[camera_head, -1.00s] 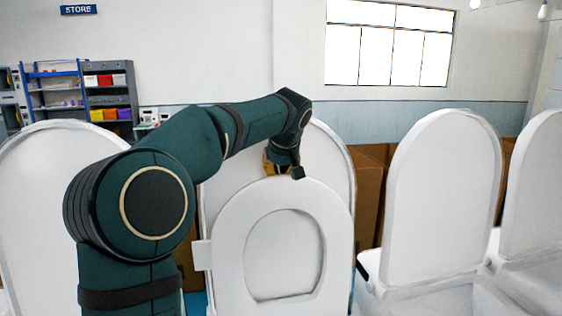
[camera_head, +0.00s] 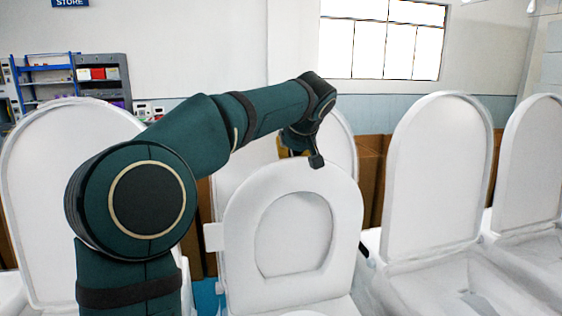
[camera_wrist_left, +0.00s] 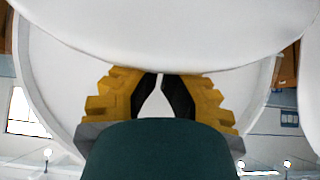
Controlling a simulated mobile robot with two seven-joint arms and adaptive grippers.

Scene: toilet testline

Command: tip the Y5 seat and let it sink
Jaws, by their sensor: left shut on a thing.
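The Y5 seat, a white ring (camera_head: 343,225), stands raised in the middle of the head view, with its upper edge apart from the white lid (camera_head: 343,140) behind it. My left gripper (camera_head: 298,152) is at the seat's top edge, shut on it; the arm partly hides the fingers and the lid. In the left wrist view the yellow and black fingers (camera_wrist_left: 160,88) meet at the edge of the seat (camera_wrist_left: 170,35). The lid (camera_wrist_left: 50,75) shows behind them. My right gripper is not in view.
Other white toilets with raised lids stand at the left (camera_head: 40,200) and right (camera_head: 437,170). Brown boxes (camera_head: 370,165) stand behind the row. A small white tab (camera_head: 213,237) juts from the seat's left side. Shelves (camera_head: 100,85) stand by the far wall.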

